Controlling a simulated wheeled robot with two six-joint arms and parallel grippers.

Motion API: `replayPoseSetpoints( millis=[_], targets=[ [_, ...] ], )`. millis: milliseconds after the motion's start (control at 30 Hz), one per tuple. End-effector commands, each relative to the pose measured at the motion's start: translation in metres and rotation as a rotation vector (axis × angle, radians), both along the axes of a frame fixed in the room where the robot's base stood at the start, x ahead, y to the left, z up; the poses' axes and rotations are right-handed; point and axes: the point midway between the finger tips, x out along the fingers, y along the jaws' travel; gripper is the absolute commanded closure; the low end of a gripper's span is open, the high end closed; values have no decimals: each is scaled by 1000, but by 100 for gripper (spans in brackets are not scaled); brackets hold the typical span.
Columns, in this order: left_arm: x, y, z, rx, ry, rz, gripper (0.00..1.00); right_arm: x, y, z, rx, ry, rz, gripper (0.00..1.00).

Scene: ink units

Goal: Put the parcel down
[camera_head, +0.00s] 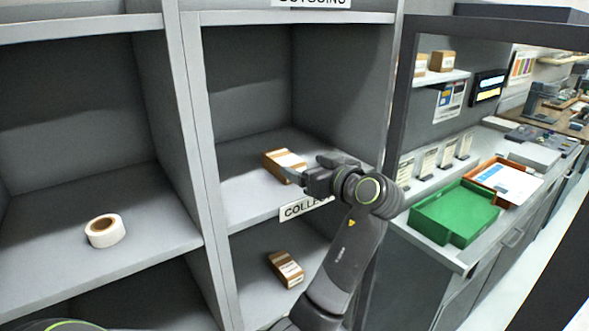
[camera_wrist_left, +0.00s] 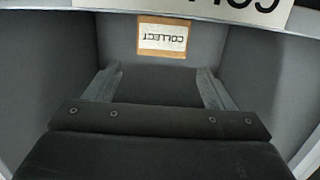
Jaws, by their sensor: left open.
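A small brown parcel (camera_head: 275,161) with a white label lies on the shelf of the compartment above the "COLLECT" sign (camera_head: 306,206). In the left wrist view the parcel (camera_wrist_left: 163,37) shows its label, reading "COLLECT" upside down. My left gripper (camera_head: 291,174) is at the parcel's right side in the head view and covers part of that end. In the left wrist view the jaws of this gripper (camera_wrist_left: 160,70) stand apart with nothing between them, and the parcel is beyond the tips. My right gripper is not in view.
A second parcel (camera_head: 286,269) lies in the compartment below. A tape roll (camera_head: 105,230) sits on the left shelf. Grey dividers (camera_head: 190,130) flank the compartment. On the right counter are a green tray (camera_head: 455,211) and an orange tray (camera_head: 533,174).

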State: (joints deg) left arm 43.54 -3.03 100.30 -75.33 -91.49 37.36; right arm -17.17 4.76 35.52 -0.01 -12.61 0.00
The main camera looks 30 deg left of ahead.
Motion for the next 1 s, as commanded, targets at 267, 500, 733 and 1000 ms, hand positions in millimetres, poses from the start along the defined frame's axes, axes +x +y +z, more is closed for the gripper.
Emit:
replayPoseSetpoints(
  millis=[267, 500, 733, 1000],
  targets=[
    [-14, -33, 5, -1, -1, -1, 24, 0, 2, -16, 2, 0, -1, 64],
    [-17, -39, 7, 0, 0, 1, 24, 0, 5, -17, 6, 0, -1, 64],
    [-16, -38, 7, 0, 0, 1, 24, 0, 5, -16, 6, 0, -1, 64],
    [-16, -38, 7, 0, 0, 1, 24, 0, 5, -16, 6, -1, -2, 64]
  ],
)
